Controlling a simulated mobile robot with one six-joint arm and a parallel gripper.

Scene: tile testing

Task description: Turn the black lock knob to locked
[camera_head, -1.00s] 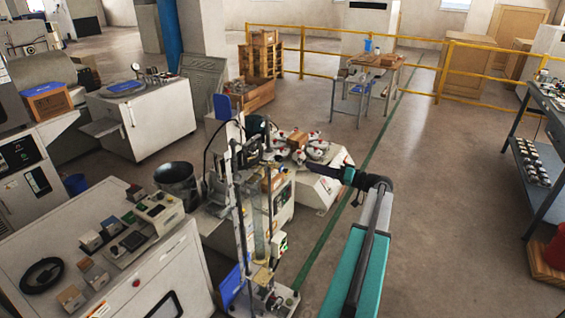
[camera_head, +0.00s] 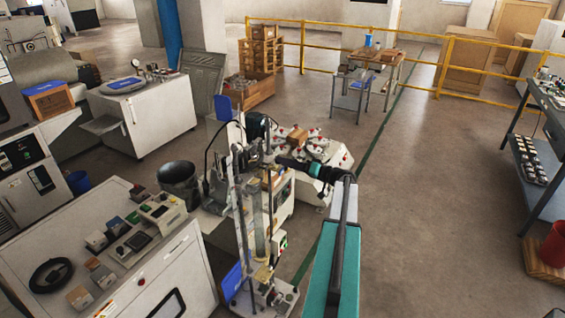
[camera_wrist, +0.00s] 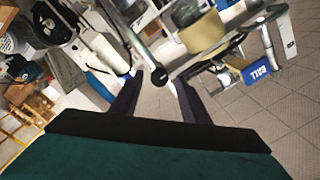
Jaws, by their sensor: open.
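My gripper (camera_head: 281,161) reaches left toward the upright testing machine (camera_head: 237,222), close to its upper part.
A white station with red-tipped parts (camera_head: 318,150) stands behind my gripper. A black bucket (camera_head: 179,184) and a white control cabinet (camera_head: 150,262) are left of the machine. Open floor (camera_head: 450,230) lies to the right. A blue labelled box (camera_wrist: 257,72) shows in the wrist view.

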